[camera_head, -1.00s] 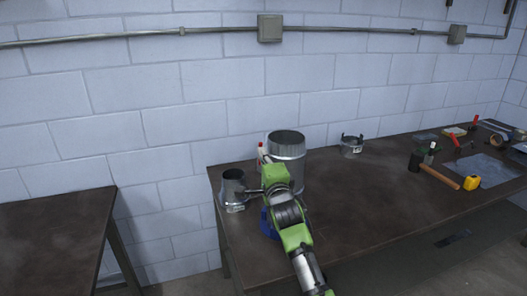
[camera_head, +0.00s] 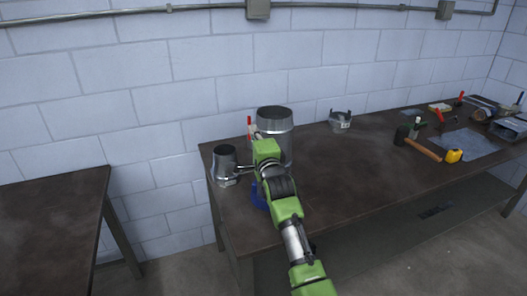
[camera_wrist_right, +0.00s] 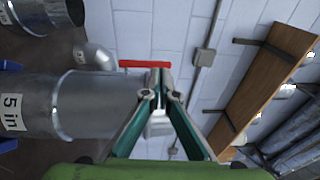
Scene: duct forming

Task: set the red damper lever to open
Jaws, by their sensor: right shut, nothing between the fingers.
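The red damper lever (camera_head: 249,127) stands upright at the left side of the tall round metal duct (camera_head: 275,118) on the long workbench. In the right wrist view the red lever (camera_wrist_right: 144,64) runs crosswise just beyond my right fingertips. The duct (camera_wrist_right: 95,106) lies to their left there and carries a "5 in" label. My right gripper (camera_wrist_right: 158,96) is shut and empty, very close to the lever. I cannot tell whether they touch. In the head view my right arm hides part of the duct and the fingertips are hard to make out. My left gripper is not in view.
A smaller metal duct piece (camera_head: 224,160) stands left of the arm, and a blue object (camera_head: 258,196) is partly hidden under it. A metal collar (camera_head: 340,121), a hammer (camera_head: 418,146) and a yellow tape measure (camera_head: 453,156) lie to the right. The middle of the bench is clear.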

